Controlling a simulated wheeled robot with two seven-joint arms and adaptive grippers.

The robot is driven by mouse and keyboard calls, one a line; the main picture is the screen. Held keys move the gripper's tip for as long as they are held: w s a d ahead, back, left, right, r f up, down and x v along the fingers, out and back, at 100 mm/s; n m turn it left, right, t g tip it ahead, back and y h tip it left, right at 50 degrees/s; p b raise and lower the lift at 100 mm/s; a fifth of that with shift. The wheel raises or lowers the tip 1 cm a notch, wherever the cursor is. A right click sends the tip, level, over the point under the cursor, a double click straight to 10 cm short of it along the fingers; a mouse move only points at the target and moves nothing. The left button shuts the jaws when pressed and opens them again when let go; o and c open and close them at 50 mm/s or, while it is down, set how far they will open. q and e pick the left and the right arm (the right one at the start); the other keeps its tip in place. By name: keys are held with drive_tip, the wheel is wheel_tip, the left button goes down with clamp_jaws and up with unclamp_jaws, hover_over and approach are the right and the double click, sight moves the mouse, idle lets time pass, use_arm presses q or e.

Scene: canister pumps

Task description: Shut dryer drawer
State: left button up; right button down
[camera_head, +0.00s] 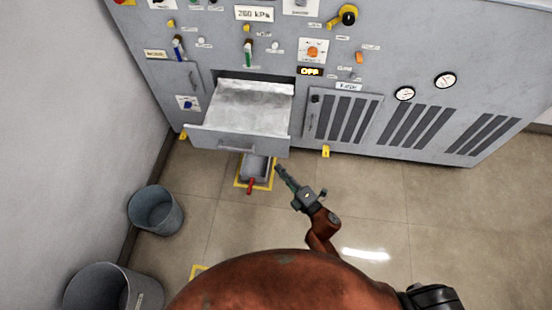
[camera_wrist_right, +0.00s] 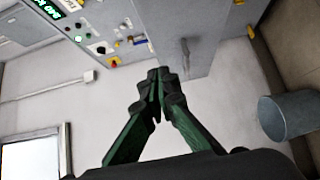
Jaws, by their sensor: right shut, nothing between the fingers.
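The dryer drawer (camera_head: 245,108) is a grey metal drawer pulled well out of the cabinet front, with its flat top and front panel showing in the head view. Its front (camera_head: 225,138) carries a handle. My right gripper (camera_head: 281,171) is just below and near the right end of the drawer front in this view, apart from the handle. In the right wrist view its fingers (camera_wrist_right: 157,78) are together and empty, pointing towards a grey panel with a handle (camera_wrist_right: 186,56) that looks like the drawer front. My left gripper does not show.
The grey cabinet (camera_head: 400,60) has knobs, gauges and vent grilles. Two grey buckets (camera_head: 155,210) (camera_head: 100,290) stand by the left wall. The floor to the right is clear.

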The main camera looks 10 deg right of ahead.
drive_tip(key=b, duration=0.2)
approach(263, 139)
drive_tip(key=a, duration=0.4)
drive_tip(key=w, duration=0.4)
drive_tip(key=shift+d, duration=0.35)
drive_tip(key=shift+w+d+r, duration=0.1)
drive_tip(key=shift+w+d, duration=0.05)
drive_tip(key=shift+w, duration=0.45)
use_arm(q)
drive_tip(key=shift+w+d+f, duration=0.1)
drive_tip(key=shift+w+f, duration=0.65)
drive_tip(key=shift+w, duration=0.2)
use_arm(e)
drive_tip(key=shift+d, duration=0.1)
